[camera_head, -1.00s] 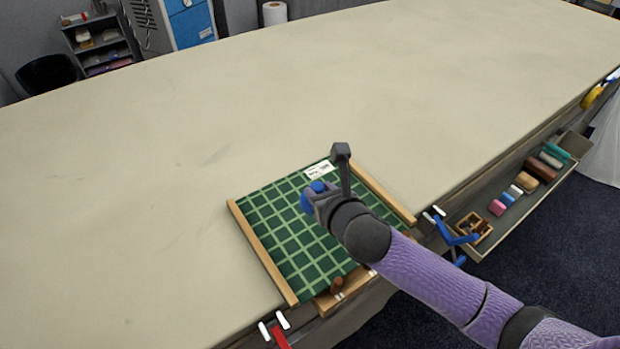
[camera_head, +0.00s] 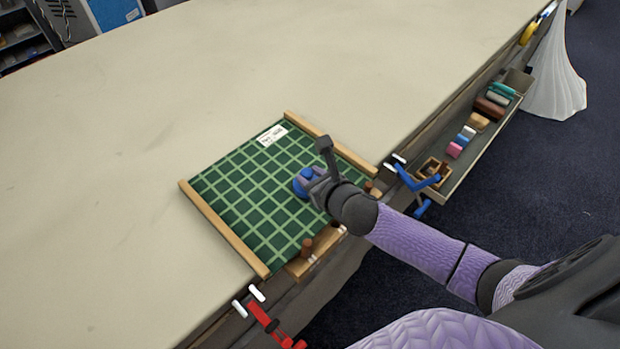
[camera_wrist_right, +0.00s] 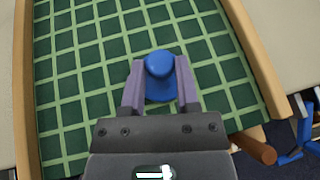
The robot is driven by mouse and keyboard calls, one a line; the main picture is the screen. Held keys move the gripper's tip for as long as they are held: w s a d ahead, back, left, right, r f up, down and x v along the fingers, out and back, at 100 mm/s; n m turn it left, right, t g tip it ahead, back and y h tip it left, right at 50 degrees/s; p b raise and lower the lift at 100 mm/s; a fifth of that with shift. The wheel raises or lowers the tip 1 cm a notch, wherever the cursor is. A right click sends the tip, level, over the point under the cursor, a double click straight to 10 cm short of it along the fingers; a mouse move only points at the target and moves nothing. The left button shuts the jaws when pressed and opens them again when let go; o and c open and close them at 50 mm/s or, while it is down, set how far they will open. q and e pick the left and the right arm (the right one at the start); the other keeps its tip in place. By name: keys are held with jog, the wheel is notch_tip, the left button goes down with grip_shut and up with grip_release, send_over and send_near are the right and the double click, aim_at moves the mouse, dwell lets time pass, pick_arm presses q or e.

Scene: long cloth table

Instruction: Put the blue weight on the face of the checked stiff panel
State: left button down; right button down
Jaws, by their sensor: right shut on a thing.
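The checked stiff panel (camera_head: 243,192) is dark green with light green lines and lies flat on the table between two wooden rails. A white label is at its far edge. The blue weight (camera_head: 301,186) is over the right part of the panel, and its knob shows in the right wrist view (camera_wrist_right: 160,68). My right gripper (camera_head: 312,178) is shut on the blue weight, with a purple finger on each side of it in the right wrist view (camera_wrist_right: 160,85). I cannot tell whether the weight touches the panel. My left gripper is not in view.
Wooden rails (camera_head: 222,229) flank the panel, with wooden pegs (camera_head: 307,247) at its front edge. A red clamp (camera_head: 268,322) and a blue clamp (camera_head: 416,184) are on the table's front edge. A side tray (camera_head: 470,150) holds several small items. The table beyond is clear.

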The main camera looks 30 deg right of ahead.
jog(key=shift+c, duration=2.4)
grip_release()
jog(key=shift+o, duration=0.7)
